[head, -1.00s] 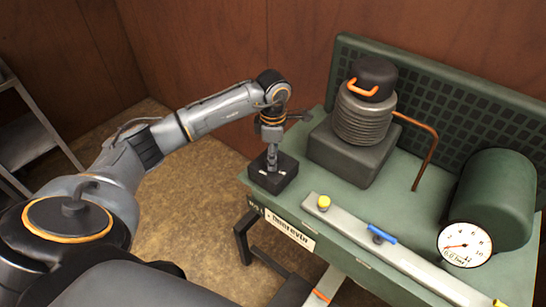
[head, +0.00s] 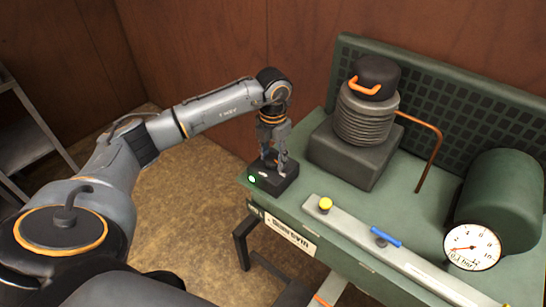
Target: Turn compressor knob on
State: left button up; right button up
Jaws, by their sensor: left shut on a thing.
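The compressor's black switch box (head: 273,184) sits at the front left corner of the green bench. A small green light (head: 252,179) glows on its front left. My left gripper (head: 273,165) points down at the top of the box, with its fingers shut on the compressor knob there. The knob itself is mostly hidden by the fingers. My right gripper is not in view.
The compressor (head: 362,117) with its orange handle stands behind the box. A copper pipe (head: 431,160), a green tank (head: 500,200), a round gauge (head: 472,247) and a grey rail with a yellow knob (head: 325,204) and a blue lever (head: 385,237) are to the right.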

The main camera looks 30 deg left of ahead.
aim_at(273, 159)
pick_arm(q)
jog(key=shift+n, duration=1.3)
jog(key=o, duration=1.1)
jog(key=shift+o, duration=0.2)
notch_tip(273, 159, up, 12)
